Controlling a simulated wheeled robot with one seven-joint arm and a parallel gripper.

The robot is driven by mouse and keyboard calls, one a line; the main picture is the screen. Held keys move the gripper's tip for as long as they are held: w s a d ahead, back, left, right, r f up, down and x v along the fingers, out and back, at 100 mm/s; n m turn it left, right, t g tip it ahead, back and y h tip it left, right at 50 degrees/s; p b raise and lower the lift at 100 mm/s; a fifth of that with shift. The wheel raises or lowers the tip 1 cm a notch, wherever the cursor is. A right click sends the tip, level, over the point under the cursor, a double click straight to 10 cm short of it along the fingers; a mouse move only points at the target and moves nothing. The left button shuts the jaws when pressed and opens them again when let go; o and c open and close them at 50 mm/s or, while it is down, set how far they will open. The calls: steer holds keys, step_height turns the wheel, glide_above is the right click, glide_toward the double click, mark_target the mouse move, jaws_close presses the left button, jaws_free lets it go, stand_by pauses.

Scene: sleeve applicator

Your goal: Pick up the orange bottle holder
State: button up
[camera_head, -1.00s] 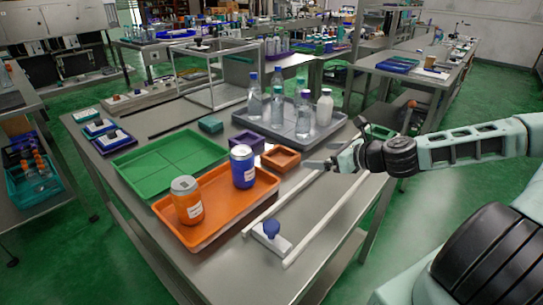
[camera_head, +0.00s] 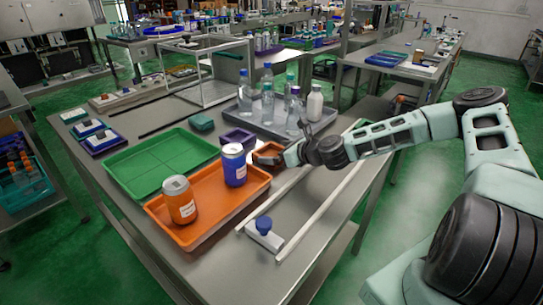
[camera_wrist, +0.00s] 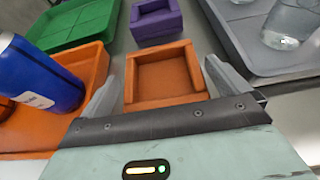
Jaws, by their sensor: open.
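The orange bottle holder (camera_wrist: 163,80) is a small square open box, empty, standing on the metal table. In the wrist view it lies between and just ahead of my gripper's open fingers (camera_wrist: 165,88); I cannot tell whether either finger touches it. In the head view the holder (camera_head: 268,152) is partly hidden by my gripper (camera_head: 270,158), which reaches in from the right. Nothing is held.
An orange tray (camera_head: 205,215) with a blue can (camera_head: 234,170) and an orange can (camera_head: 179,200) is close on the left. A purple holder (camera_wrist: 155,20) is beyond. A grey tray (camera_wrist: 235,40) with several bottles is at right. White rails (camera_head: 300,215) lie in front.

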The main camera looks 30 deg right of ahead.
mark_target(272, 155)
steer(key=shift+x, duration=1.4)
steer(key=c, duration=0.8)
steer(key=shift+c, duration=0.2)
